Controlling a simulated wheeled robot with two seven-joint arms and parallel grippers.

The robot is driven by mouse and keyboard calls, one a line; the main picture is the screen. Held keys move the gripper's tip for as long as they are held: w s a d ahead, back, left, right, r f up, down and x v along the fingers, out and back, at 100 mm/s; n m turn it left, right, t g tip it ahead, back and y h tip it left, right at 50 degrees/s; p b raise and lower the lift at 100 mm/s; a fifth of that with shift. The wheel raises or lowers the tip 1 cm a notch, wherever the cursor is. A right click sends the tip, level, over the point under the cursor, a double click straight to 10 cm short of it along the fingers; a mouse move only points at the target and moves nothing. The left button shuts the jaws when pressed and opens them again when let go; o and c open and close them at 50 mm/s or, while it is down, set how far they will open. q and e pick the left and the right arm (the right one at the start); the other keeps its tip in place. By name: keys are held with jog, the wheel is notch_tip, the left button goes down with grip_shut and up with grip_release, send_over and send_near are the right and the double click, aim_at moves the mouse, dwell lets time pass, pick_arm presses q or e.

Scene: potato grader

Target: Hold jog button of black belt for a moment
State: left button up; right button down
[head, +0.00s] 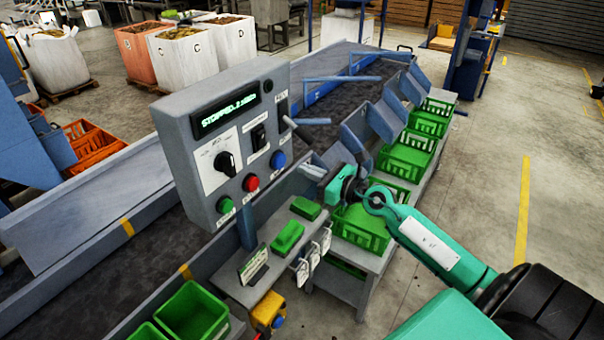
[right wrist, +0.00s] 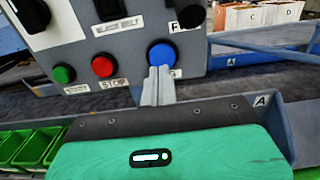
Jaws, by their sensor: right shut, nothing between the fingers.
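The grey control box (head: 206,108) has a lit display reading STOPPED. On its front are a green button (head: 224,204), a red button (head: 250,182) and a blue button (head: 278,159), probably the jog button; its label is not readable. My right gripper (head: 305,170) is shut and empty, just right of the blue button with a small gap in the head view. In the right wrist view its closed fingertips (right wrist: 160,72) overlap the lower edge of the blue button (right wrist: 162,53); contact cannot be told. The black belt (head: 60,240) runs behind the box. My left gripper is out of view.
A black rotary knob (head: 226,163) and a black switch (head: 258,136) sit above the buttons. A shelf with green blocks (head: 288,238) lies below the box. Green crates (head: 405,160) line the grader's right side. Open floor lies further right.

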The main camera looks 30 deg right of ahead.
pick_arm(q)
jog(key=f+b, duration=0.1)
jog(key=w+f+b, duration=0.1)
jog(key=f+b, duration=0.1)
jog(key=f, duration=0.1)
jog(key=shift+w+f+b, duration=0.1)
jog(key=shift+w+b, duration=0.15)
jog(key=shift+b, duration=0.15)
pick_arm(e)
jog(key=v, duration=0.7)
jog(key=shift+s+d+f, duration=0.2)
jog(key=shift+s+f, duration=0.05)
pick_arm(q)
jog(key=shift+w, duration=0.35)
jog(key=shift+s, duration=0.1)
pick_arm(e)
jog(key=shift+w+f, duration=0.1)
